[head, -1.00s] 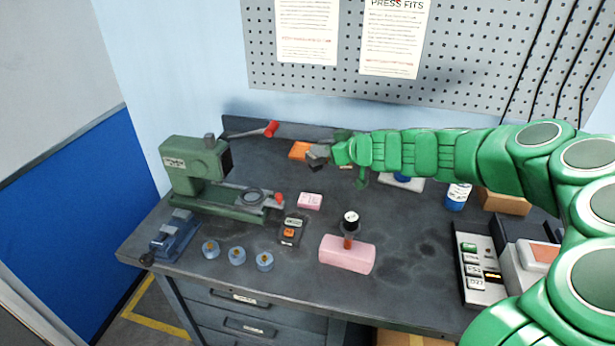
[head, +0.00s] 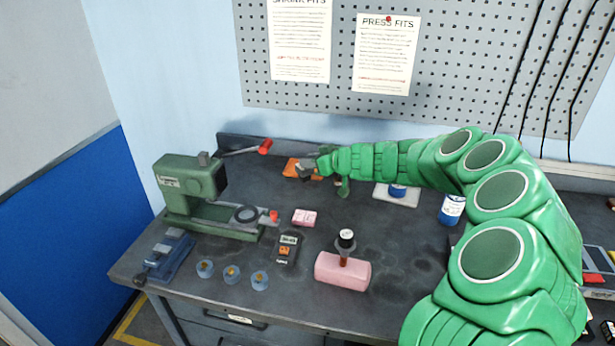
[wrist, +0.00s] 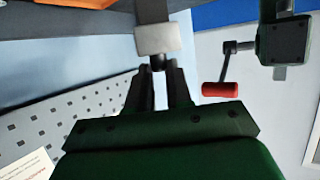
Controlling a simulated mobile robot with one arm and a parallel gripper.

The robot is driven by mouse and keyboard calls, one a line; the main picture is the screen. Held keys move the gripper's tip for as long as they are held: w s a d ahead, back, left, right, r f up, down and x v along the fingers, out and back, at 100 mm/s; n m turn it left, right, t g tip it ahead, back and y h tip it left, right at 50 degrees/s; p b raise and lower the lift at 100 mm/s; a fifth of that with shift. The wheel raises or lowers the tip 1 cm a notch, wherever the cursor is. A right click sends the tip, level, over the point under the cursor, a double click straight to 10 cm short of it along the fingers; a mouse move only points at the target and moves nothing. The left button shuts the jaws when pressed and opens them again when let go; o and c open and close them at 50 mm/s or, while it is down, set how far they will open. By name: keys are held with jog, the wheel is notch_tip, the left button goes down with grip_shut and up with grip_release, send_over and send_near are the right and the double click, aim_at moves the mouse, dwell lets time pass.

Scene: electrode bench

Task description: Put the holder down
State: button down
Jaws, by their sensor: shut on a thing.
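My gripper (head: 318,164) is at the back of the bench, reaching in from the right. In the wrist view its two dark fingers (wrist: 161,88) are shut on a small stem of the holder (wrist: 158,40), a light grey block with a dark upper section. In the head view the holder (head: 305,170) shows as a small grey shape at the fingertips, in front of or over an orange piece (head: 290,167). Whether the holder touches the orange piece or the bench cannot be told.
A green press (head: 185,185) with a red-ended lever (head: 265,146) stands at the left. The pegboard (head: 450,60) is behind.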

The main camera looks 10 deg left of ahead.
jog(key=shift+w+a+f, duration=0.35)
jog(key=shift+w+f, duration=0.45)
jog(key=shift+f, duration=0.7)
jog(key=shift+w+a+f, duration=0.3)
jog(key=shift+w+f, duration=0.55)
jog(key=shift+f, duration=0.7)
jog(key=shift+w+a+f, duration=0.35)
jog(key=shift+w+f, duration=0.45)
jog(key=shift+f, duration=0.7)
jog(key=shift+f, duration=0.1)
jog(key=c, duration=1)
grip_release()
jog(key=shift+c, duration=0.2)
jog(key=shift+v, duration=0.85)
jog(key=v, duration=1)
jog(key=shift+r, duration=0.2)
jog(key=shift+s+d, duration=0.1)
jog(key=shift+s, duration=0.05)
